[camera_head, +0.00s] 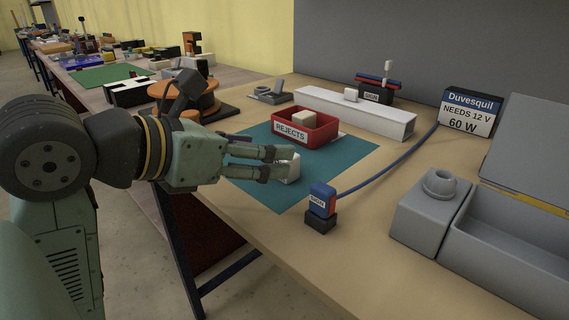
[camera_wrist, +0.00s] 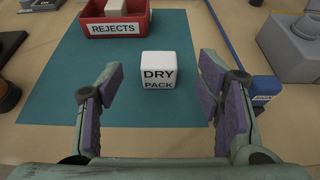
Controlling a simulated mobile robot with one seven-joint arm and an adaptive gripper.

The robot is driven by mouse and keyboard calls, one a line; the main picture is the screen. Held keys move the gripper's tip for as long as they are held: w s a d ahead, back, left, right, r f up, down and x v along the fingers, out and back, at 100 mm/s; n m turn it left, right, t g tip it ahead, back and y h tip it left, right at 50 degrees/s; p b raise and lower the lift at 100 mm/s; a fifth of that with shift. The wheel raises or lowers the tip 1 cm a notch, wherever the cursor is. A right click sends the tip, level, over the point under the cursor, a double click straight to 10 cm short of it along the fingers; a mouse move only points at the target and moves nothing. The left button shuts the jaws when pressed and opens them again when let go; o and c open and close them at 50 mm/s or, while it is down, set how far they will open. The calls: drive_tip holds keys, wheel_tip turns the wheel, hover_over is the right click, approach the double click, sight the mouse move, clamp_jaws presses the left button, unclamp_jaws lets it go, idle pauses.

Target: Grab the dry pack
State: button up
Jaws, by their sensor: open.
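The dry pack (camera_wrist: 167,71) is a small white block with "DRY PACK" in black letters on its front. It stands on the teal mat (camera_wrist: 60,90). In the head view the dry pack (camera_head: 293,168) is partly hidden behind my gripper's fingers. My gripper (camera_head: 283,163) is open. I see no contact between the fingers and the pack.
A red bin (camera_head: 307,128) labelled "REJECTS" holds a pale block, behind the dry pack. A blue connector (camera_head: 322,199) with a cable stands at the mat's front right corner. A grey box (camera_head: 515,240) is at the right. The mat beside the pack is clear.

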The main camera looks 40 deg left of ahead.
drive_tip(key=shift+p+x, duration=0.4)
drive_tip(key=shift+x, duration=2.35)
drive_tip(key=shift+a+f, duration=0.1)
drive_tip(key=shift+f, duration=0.05)
drive_tip(key=shift+c, duration=0.2)
drive_tip(key=c, duration=1.2)
drive_tip(key=shift+r, duration=0.2)
